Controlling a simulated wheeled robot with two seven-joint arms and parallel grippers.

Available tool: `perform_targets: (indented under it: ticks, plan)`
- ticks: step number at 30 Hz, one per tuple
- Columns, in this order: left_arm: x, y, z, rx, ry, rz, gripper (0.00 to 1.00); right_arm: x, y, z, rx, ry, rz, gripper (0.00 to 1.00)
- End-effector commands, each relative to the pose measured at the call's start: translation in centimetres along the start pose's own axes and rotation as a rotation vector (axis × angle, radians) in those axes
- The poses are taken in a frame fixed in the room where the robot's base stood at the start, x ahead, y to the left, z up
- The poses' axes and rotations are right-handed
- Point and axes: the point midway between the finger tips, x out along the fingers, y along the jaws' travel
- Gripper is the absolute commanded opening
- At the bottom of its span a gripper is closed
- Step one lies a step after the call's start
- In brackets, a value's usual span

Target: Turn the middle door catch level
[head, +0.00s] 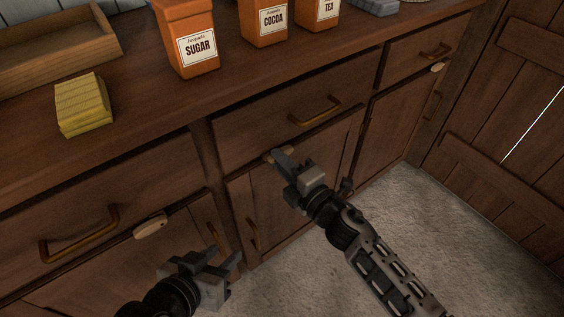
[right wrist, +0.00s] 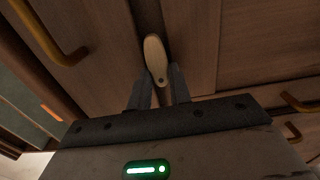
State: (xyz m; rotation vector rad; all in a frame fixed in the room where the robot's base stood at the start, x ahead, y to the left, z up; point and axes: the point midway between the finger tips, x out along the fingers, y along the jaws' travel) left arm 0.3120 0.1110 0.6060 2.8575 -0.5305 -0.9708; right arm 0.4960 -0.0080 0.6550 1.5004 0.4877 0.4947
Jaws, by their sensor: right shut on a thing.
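The middle door catch (head: 268,156) is a pale wooden tab at the top of the middle cupboard door (head: 285,178), just under the drawer above. In the right wrist view the catch (right wrist: 155,55) runs up the picture with a slight slant, its lower end with a dark pin between my finger pads. My right gripper (head: 281,158) is shut on it and hides most of it in the head view. I cannot tell exactly how level it stands. My left gripper (head: 212,262) is open and empty, low in front of the left cupboard.
Similar catches sit on the left door (head: 150,225) and right door (head: 438,67). Brass handles stick out from the drawers (head: 315,112). The worktop holds a sugar canister (head: 190,35), a cocoa canister (head: 265,20), a tea canister (head: 318,12), yellow sponges (head: 83,104) and a wooden tray (head: 60,60).

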Motion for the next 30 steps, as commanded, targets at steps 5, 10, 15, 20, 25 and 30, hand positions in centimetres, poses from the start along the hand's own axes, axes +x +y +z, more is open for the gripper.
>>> perform_targets:
  ticks: [5, 10, 15, 20, 25, 30]
  plan:
    - [0.0, 0.0, -0.1, 0.000, 0.003, 0.000, 0.36, -0.1, -0.2, 0.0, -0.005, 0.000, -0.004, 0.00]
    - [-0.1, 0.0, -0.2, 0.000, 0.005, -0.001, 0.36, -0.1, -0.2, 0.0, -0.004, 0.000, -0.004, 0.42]
    - [-0.1, -0.1, -0.2, 0.001, 0.006, -0.001, 0.36, -0.1, -0.1, 0.0, -0.002, 0.000, -0.002, 0.42]
    - [-0.1, -0.1, -0.3, 0.001, 0.007, -0.003, 0.36, -0.5, -0.1, 0.0, -0.001, 0.000, -0.002, 0.42]
    - [-0.4, -0.2, -0.8, 0.006, 0.015, -0.007, 0.36, -3.1, -0.1, 0.0, 0.000, -0.001, -0.004, 0.42]
    - [-0.8, -0.2, -1.5, 0.009, 0.037, -0.011, 0.36, -7.3, -0.2, 0.0, 0.000, -0.001, -0.006, 0.42]
